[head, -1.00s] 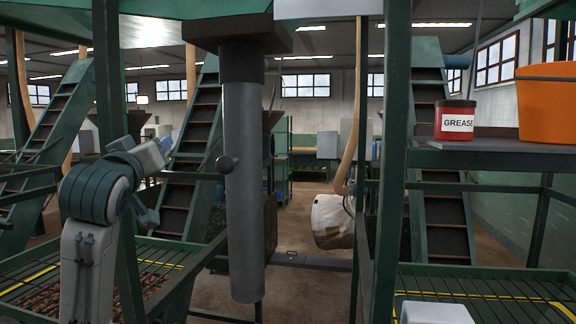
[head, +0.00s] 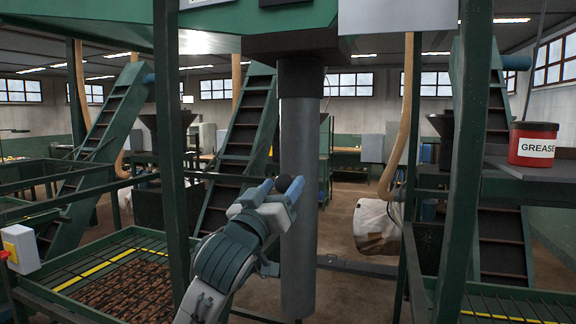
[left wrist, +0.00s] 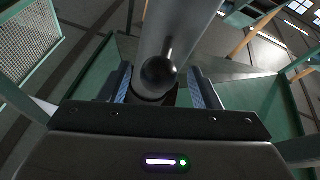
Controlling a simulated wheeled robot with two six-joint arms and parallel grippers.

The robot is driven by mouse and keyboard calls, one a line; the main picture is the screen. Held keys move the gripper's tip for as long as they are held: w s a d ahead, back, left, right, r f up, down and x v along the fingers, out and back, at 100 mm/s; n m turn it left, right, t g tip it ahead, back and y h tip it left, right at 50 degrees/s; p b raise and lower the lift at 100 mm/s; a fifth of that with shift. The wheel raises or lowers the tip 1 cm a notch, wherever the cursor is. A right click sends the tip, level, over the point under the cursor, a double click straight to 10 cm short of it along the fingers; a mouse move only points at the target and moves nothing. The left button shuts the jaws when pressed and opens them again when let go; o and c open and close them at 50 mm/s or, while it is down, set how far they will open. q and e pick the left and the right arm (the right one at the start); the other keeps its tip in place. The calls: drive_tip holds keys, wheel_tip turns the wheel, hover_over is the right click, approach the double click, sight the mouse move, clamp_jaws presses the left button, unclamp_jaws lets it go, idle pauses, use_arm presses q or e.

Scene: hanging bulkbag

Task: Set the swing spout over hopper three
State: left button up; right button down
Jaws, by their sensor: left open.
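The swing spout (head: 298,240) is a grey vertical tube hanging from a dark block under the green overhead structure. A dark round knob (head: 284,184) sticks out from its side. My left gripper (head: 282,189) is at the knob, with its blue-lined fingers apart. In the left wrist view the knob (left wrist: 158,72) lies between the open fingers, with the spout right behind it; I cannot tell whether they touch. A low green grated bin (head: 50,295) with brown pieces stands at the left, and another green grated bin (head: 505,308) at the lower right. No hopper number is readable.
Green posts stand left (head: 170,160) and right (head: 470,160) of the spout. A red grease tin (head: 533,145) sits on a shelf at the right. A white sack (head: 375,228) and inclined conveyors stand behind. A white box (head: 20,248) is at the left edge.

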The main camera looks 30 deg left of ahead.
use_arm(q)
drive_tip(key=shift+p+x, duration=0.6)
drive_tip(key=shift+x, duration=1.15)
clamp_jaws()
